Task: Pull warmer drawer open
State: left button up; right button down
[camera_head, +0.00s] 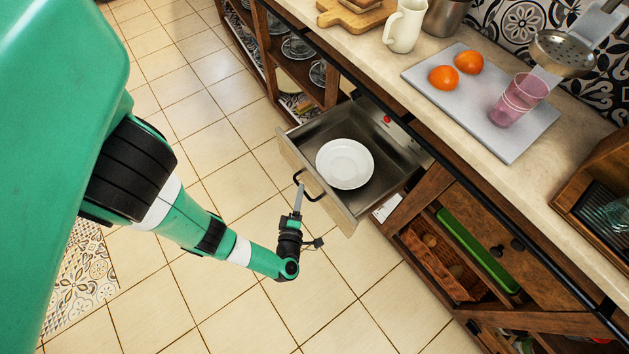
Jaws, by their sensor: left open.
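The warmer drawer (310,140) stands pulled out from the wooden counter unit, with its metal inside showing. A white plate (345,163) lies in it. A dark curved handle (312,196) is on the drawer's pale front panel (330,191). My right gripper is not in view.
The countertop holds a grey board (485,110) with two oranges (444,78), a pink cup (518,100) and a white pitcher (404,26). Open shelves flank the drawer. The tiled floor (225,95) in front is clear.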

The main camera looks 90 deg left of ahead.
pick_arm(q)
jog(key=p+v, duration=0.1)
jog(key=v, duration=0.7)
jog(key=shift+d, duration=0.35)
jog(key=shift+s, duration=0.1)
